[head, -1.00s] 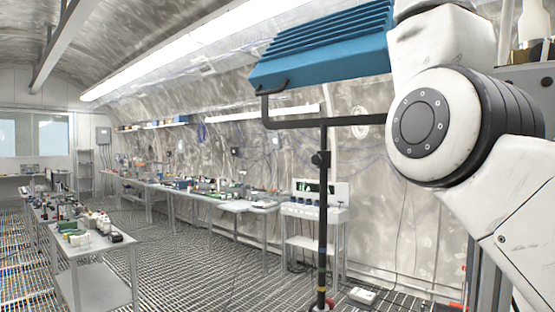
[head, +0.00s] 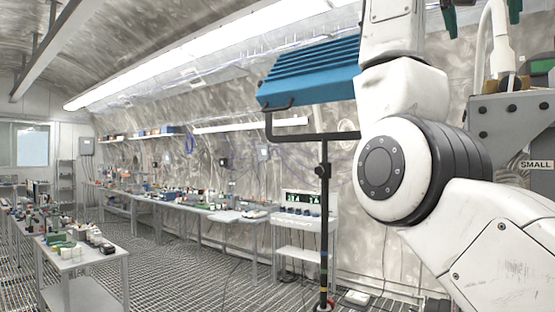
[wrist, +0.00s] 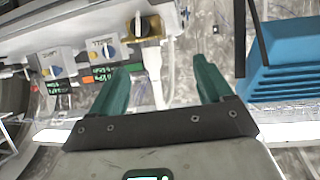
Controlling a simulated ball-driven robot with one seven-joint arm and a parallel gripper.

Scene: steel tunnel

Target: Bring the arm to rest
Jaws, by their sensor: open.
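My gripper (wrist: 160,66) shows in the wrist view with its two green fingers spread well apart and nothing held between them. In the head view, my white arm rises along the right side, with its upper part cut off by the top edge. Two green finger ends, which look like my gripper (head: 482,28), hang at the top right corner, apart from each other.
A blue ribbed lamp (head: 308,75) on a black stand (head: 324,200) is close beside my arm. A grey panel marked SMALL (head: 520,125) is at the right. Benches with equipment (head: 180,200) line the wall. A cart (head: 70,265) stands left. Grated floor between is open.

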